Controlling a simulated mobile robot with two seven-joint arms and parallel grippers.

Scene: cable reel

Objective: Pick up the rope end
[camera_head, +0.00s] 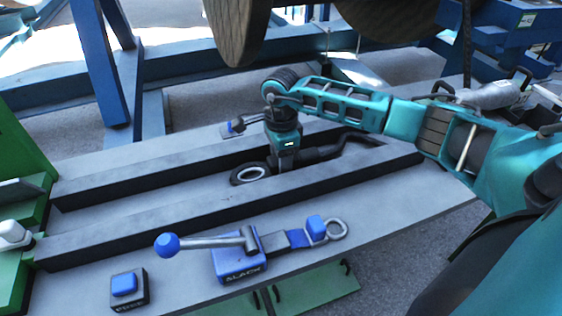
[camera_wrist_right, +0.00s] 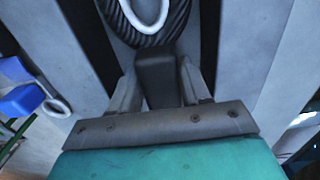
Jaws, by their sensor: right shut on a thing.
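The rope end (camera_head: 250,174) is a dark rope loop around a pale metal eye, lying in the channel between two raised rails. In the right wrist view the rope end (camera_wrist_right: 150,22) shows at the top, with a dark block-like collar (camera_wrist_right: 157,78) below it. My right gripper (camera_head: 277,168) points down over the channel. In the wrist view its two fingers (camera_wrist_right: 158,88) are closed on either side of the collar, so it is shut on the rope end. The rope's dark length runs right behind the gripper. My left gripper is not in view.
A blue lever (camera_head: 205,242) on a "SLACK" block, with a metal ring (camera_head: 337,229), lies on the front ledge. A blue button (camera_head: 124,284) sits at front left. The big wooden reel (camera_head: 237,30) hangs above the back. Raised rails (camera_head: 200,208) flank the channel.

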